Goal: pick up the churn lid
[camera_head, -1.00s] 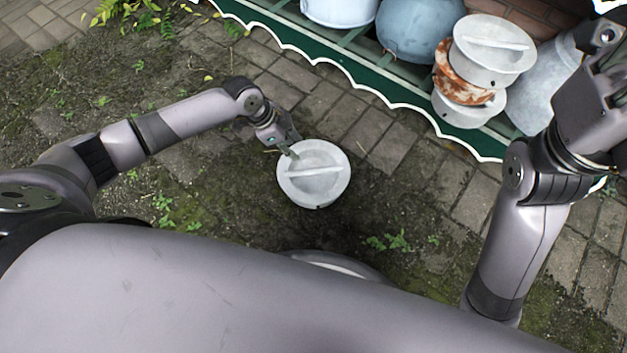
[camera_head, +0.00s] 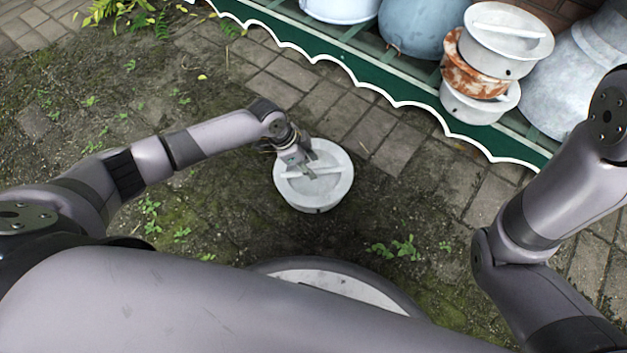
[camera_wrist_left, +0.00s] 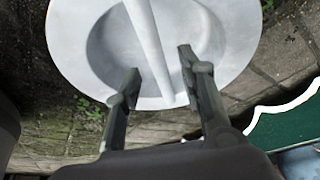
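A light grey round churn lid (camera_head: 322,195) with a bar handle across its recessed top is in the middle of the head view, over the mossy ground. It also fills the upper part of the left wrist view (camera_wrist_left: 75,45). My left gripper (camera_head: 311,170) is over the lid. In the left wrist view its two fingers (camera_wrist_left: 160,62) are spread on either side of the handle bar (camera_wrist_left: 150,45), with gaps visible. Whether the fingers reach down beside the bar is hard to tell. My right gripper is outside the head view; only the right arm shows.
A green shelf with a white scalloped edge (camera_head: 395,101) runs along the top right. On it stand a stack of lids, white (camera_head: 508,40) and rusty (camera_head: 470,66), a blue churn (camera_head: 420,28) and a grey churn (camera_head: 570,80). Open ground lies left of the lid.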

